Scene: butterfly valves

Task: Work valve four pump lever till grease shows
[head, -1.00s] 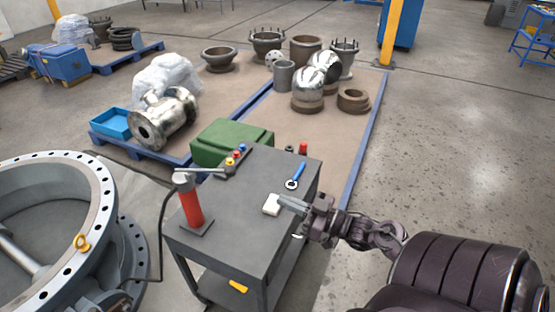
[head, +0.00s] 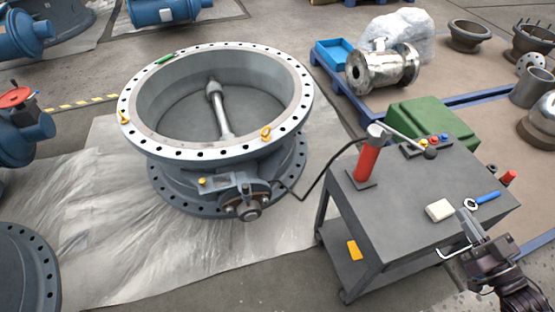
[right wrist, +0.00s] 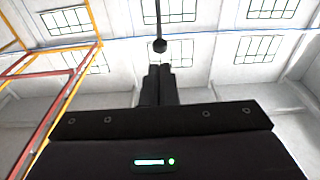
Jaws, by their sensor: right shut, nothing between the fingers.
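A red hand pump (head: 367,163) stands on the grey cart (head: 400,205). Its metal lever (head: 402,137) slants down to the right and ends in a dark knob (head: 430,154). A black hose (head: 318,175) joins the pump to the large grey valve (head: 215,155), which lies flat with its disc edge inside; no number is readable. No grease is discernible. My right gripper (head: 467,222) is shut and empty at the cart's right front, below and apart from the knob; its fingers show in the right wrist view (right wrist: 160,75). My left gripper is out of view.
On the cart are a white block or cloth (head: 439,210), a blue-handled wrench (head: 483,200) and small coloured fittings (head: 433,139). A green case (head: 432,120) stands behind. A dark rod with a round end (right wrist: 160,45) lies beyond my fingertips in the wrist view; I cannot identify it.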

